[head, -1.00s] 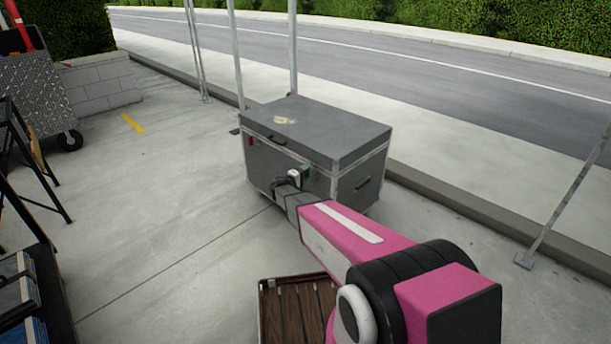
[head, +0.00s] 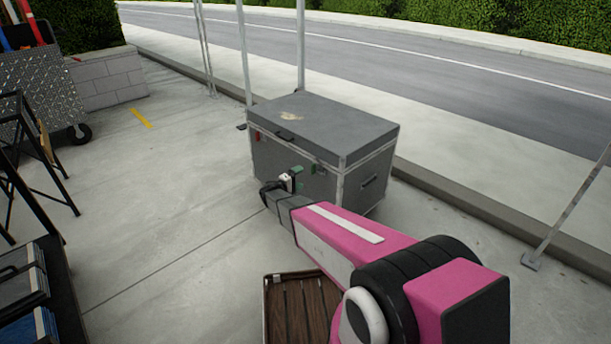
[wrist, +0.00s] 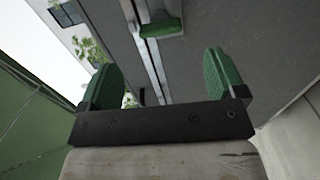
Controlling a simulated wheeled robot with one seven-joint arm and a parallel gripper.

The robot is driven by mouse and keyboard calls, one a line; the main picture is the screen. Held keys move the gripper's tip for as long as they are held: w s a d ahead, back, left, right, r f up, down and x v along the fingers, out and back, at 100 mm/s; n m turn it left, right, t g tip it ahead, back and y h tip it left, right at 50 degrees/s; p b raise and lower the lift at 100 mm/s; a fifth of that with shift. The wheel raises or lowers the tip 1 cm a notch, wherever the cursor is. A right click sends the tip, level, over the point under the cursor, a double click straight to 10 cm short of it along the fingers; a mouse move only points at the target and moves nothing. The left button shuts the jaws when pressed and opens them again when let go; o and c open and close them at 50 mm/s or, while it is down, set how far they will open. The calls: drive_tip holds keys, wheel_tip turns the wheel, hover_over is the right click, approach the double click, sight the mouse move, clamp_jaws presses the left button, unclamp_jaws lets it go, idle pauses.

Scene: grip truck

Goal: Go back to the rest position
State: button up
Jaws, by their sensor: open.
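My gripper (head: 290,182) is in front of the grey metal-edged case (head: 326,119) in the head view, near its front face. In the wrist view my gripper (wrist: 160,62) has its two green fingers wide apart, with nothing between them. The case's grey side (wrist: 235,35) lies beyond the fingers. A small green piece (wrist: 161,28) sits at the case's metal strip, apart from the fingers. My pink and white arm stretches from the lower right toward the case.
A wooden slatted tray (head: 268,318) is below my arm. A dark shelf (head: 67,300) with flat items and a black stand (head: 60,180) are at left. A slanted pole (head: 567,205) stands at right. Bare pavement lies left of the case.

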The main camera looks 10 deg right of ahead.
drive_tip(key=shift+v, duration=0.95)
drive_tip(key=shift+s, duration=0.1)
drive_tip(key=s+d+r+m+g+y, duration=0.2)
drive_tip(key=s+d+m+g+y, duration=0.2)
drive_tip(key=s+d+g, duration=0.65)
drive_tip(key=s+r+m+y, duration=0.1)
drive_tip(key=s+r+y, duration=0.1)
drive_tip(key=s+y, duration=0.3)
drive_tip(key=s+a+r+m+y, duration=0.1)
drive_tip(key=s+y, duration=0.4)
drive_tip(key=s, duration=0.9)
wheel_tip(320, 180, up, 3)
drive_tip(key=shift+s+a+f+m+y, duration=0.2)
drive_tip(key=shift+s+a+m+y, duration=0.15)
drive_tip(key=shift+m, duration=0.15)
